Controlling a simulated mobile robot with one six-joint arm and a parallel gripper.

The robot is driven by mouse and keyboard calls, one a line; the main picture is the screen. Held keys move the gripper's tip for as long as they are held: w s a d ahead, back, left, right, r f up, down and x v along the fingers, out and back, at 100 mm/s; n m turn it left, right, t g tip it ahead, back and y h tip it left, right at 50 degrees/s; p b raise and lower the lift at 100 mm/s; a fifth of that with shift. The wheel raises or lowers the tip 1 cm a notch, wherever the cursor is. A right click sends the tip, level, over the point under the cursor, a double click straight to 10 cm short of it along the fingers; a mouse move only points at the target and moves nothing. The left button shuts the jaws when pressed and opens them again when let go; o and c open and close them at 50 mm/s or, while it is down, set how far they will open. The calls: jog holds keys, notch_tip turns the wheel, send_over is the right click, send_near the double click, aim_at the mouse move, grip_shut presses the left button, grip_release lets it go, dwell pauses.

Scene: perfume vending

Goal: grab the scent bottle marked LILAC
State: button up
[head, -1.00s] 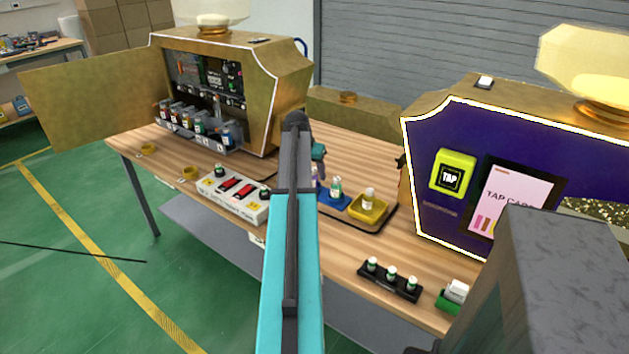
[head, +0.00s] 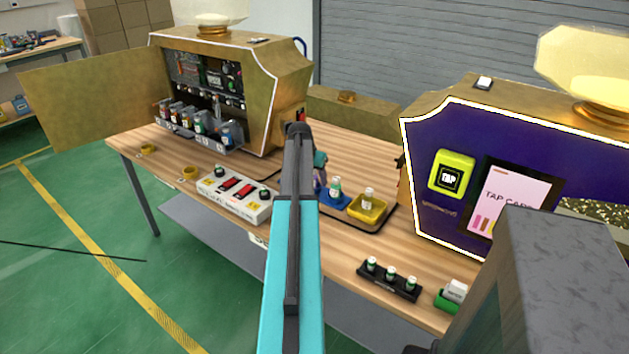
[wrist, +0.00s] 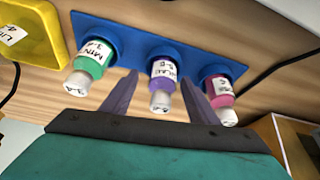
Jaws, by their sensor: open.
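The purple bottle (wrist: 161,81) has a white cap and a label that seems to read LILAC. It sits in the middle of a blue holder (wrist: 125,46) in the wrist view. A green bottle marked MIN (wrist: 93,60) is to its left and a pink bottle (wrist: 219,90) to its right. My gripper (wrist: 160,85) is open, one finger on each side of the purple bottle, with gaps visible. In the head view my arm hides most of the gripper; the blue holder (head: 333,204) and green bottle (head: 336,188) show beside it.
A yellow tray (head: 368,212) with a bottle is right of the blue holder. A white button box (head: 235,196) is to the left. A black rack (head: 390,281) of small bottles is in front. Gold machines stand left (head: 280,85) and right (head: 425,180).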

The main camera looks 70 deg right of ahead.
jog(key=shift+c, duration=0.4)
jog(key=c, duration=1.1)
jog(key=shift+r, duration=0.1)
jog(key=shift+r+b, duration=0.35)
jog(key=shift+r, duration=1.4)
jog(key=s+a, duration=0.1)
jog(key=a, duration=0.4)
jog(key=s+a+r+b, duration=0.1)
jog(key=a, duration=0.9)
jog(key=shift+s+a+r, duration=0.2)
jog(key=shift+s+a, duration=0.15)
jog(key=shift+s, duration=0.05)
